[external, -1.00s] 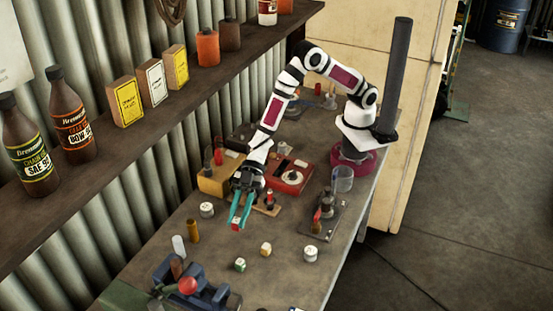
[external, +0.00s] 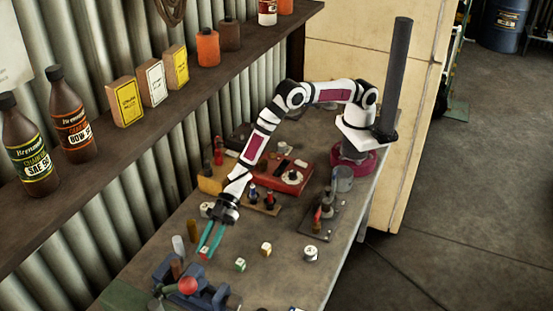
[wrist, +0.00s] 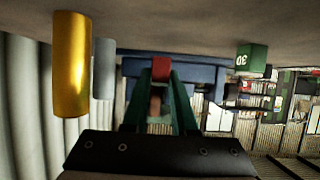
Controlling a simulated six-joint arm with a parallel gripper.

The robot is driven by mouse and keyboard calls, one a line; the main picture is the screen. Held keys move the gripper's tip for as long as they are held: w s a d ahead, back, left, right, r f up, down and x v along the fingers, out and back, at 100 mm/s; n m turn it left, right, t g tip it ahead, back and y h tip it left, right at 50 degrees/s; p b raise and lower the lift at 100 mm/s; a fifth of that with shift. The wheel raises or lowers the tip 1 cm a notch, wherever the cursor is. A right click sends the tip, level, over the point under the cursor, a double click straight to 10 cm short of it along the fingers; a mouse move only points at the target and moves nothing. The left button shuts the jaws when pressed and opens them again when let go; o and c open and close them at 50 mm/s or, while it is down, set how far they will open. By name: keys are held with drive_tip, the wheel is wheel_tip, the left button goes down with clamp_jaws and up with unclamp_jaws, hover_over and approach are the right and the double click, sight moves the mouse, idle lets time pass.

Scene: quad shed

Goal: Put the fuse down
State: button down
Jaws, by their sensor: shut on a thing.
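The fuse is a small red block with a pale label (external: 204,252). My gripper (external: 211,238), with teal-green fingers, is shut on it, and the fuse sits between the fingertips. In the wrist view the red fuse (wrist: 161,68) shows at the tips of the green fingers. That view is upside down, with the bench top along its upper edge. The fuse is low, close to the bench; I cannot tell whether it touches.
A brass cylinder (external: 193,229) and a grey cylinder (external: 178,246) stand left of the fuse. A blue vise (external: 167,271) with a red ball lies in front.

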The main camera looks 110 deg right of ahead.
drive_tip(key=shift+f, duration=0.85)
drive_tip(key=shift+f, duration=0.1)
drive_tip(key=c, duration=0.7)
unclamp_jaws()
